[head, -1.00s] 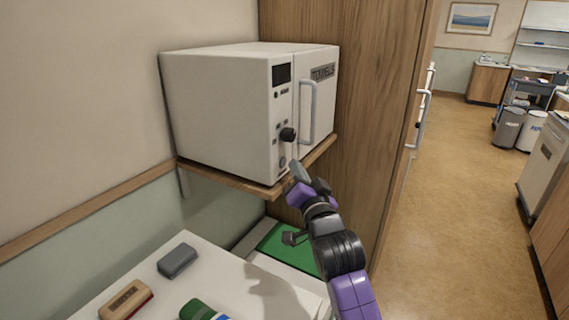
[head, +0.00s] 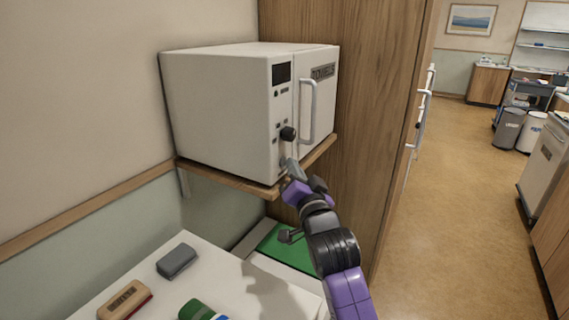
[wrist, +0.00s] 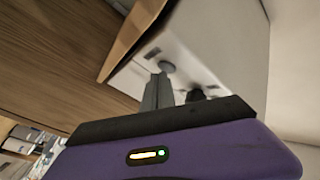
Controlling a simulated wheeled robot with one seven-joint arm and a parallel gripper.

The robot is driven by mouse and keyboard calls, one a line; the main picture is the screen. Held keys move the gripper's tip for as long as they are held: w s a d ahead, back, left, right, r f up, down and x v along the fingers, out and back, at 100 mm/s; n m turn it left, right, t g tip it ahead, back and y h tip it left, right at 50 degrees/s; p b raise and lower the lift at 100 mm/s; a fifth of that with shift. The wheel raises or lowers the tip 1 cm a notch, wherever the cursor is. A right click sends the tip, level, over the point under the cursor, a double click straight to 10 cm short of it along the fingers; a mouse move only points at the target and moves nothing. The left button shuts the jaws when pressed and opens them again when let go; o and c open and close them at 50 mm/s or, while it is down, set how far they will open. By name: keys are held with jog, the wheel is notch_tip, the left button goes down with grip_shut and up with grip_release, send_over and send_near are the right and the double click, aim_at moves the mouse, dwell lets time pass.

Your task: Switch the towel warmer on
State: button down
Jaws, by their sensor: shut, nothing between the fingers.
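The towel warmer (head: 215,110) is a white box with a dark display (head: 281,74), a black knob (head: 288,134) and a door labelled TOWELS with a vertical handle (head: 313,100). My gripper (head: 292,168) is shut and empty, its fingertips at the lower part of the control panel, below the knob. In the wrist view the shut fingers (wrist: 158,92) point at a round grey button (wrist: 167,67) on the panel, and the tips are at or very near it. I cannot tell whether they touch. The fingertips largely cover the button in the head view.
The warmer stands on a wooden shelf (head: 229,181) against a tall wooden cabinet (head: 373,110). Below is a white surface (head: 225,265) with a grey block (head: 176,261), a wooden-backed brush (head: 125,299) and a green item (head: 200,311). The floor to the right is open.

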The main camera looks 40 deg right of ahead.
jog(key=shift+w, duration=0.1)
dwell(0.4)
jog(key=shift+s+d, duration=0.15)
jog(key=shift+s, duration=0.4)
jog(key=s+d+p, duration=0.2)
jog(key=s, duration=0.3)
jog(key=shift+s+p, duration=0.3)
jog(key=shift+s, duration=0.05)
dwell(0.5)
